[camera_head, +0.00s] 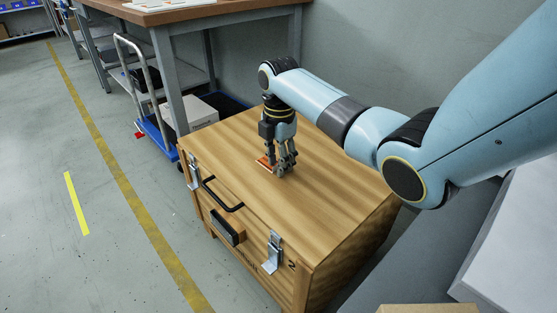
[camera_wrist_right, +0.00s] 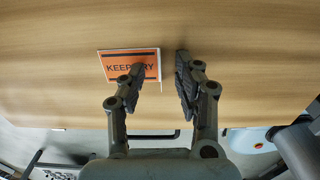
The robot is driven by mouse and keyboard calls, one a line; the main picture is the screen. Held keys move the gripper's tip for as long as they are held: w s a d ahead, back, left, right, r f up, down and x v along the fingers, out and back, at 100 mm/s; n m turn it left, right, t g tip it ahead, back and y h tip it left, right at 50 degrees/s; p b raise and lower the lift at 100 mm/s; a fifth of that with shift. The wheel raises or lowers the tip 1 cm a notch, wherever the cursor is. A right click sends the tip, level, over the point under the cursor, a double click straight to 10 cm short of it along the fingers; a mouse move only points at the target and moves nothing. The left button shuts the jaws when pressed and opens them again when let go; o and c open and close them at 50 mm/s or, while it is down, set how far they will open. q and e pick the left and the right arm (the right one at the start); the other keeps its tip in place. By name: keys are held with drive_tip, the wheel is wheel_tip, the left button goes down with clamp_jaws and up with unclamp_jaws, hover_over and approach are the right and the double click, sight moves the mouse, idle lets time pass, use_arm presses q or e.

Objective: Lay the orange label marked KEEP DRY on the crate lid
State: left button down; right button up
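The orange label (camera_wrist_right: 117,66) reads KEEP DRY, with one finger covering part of the words in the right wrist view. It appears to lie flat on the wooden crate lid (camera_head: 320,188). In the head view the label (camera_head: 264,161) shows as a small orange patch at the left of the fingers. My right gripper (camera_head: 284,170) points down at the lid. In the right wrist view my right gripper (camera_wrist_right: 160,68) has its fingers apart, one over the label's right part and one beyond its right edge. My left gripper is not in view.
The crate has a black handle (camera_head: 222,196) and metal latches (camera_head: 273,254) on its front. A blue trolley (camera_head: 157,140) with a pale box (camera_head: 198,112) stands behind it, near a workbench (camera_head: 190,14). The lid's right and front parts are clear. Open floor lies left.

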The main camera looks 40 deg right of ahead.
wheel_tip(320, 180, up, 12)
idle(0.4)
drive_tip(key=shift+s, duration=0.1)
